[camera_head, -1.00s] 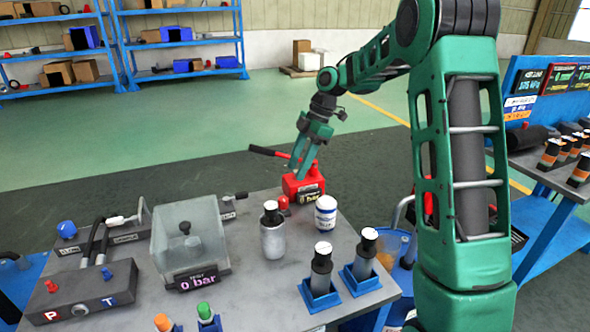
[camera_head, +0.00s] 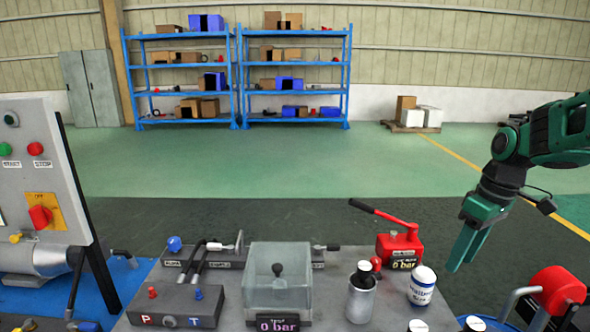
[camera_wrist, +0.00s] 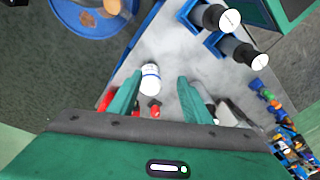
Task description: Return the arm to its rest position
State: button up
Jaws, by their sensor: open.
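My gripper (camera_head: 466,246) hangs at the right in the head view, fingers pointing down and slightly left, to the right of the red hand pump (camera_head: 399,249). It holds nothing. In the wrist view my gripper (camera_wrist: 152,97) shows two green fingers spread apart. The white container (camera_wrist: 151,79) with a blue band shows between and beyond the fingers, apart from them. The same white container (camera_head: 422,285) stands on the workbench (camera_head: 335,290) in the head view, below and left of my gripper.
A clear box (camera_head: 279,285) with a 0 bar display and a grey bottle (camera_head: 361,297) stand on the bench. A control panel (camera_head: 40,180) is at the left. A red part (camera_head: 558,292) stands at the lower right. Open floor (camera_head: 250,165) lies behind, before blue shelves (camera_head: 187,82).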

jog(key=s+d+f+m, duration=0.2)
jog(key=s+m, duration=0.4)
jog(key=s, duration=0.6)
jog(key=s+d+f+m+h, duration=0.1)
jog(key=s+d+m, duration=0.1)
jog(key=s+m, duration=0.4)
jog(key=s, duration=0.5)
jog(key=shift+s+f+g+h, duration=0.3)
jog(key=shift+s+f, duration=0.05)
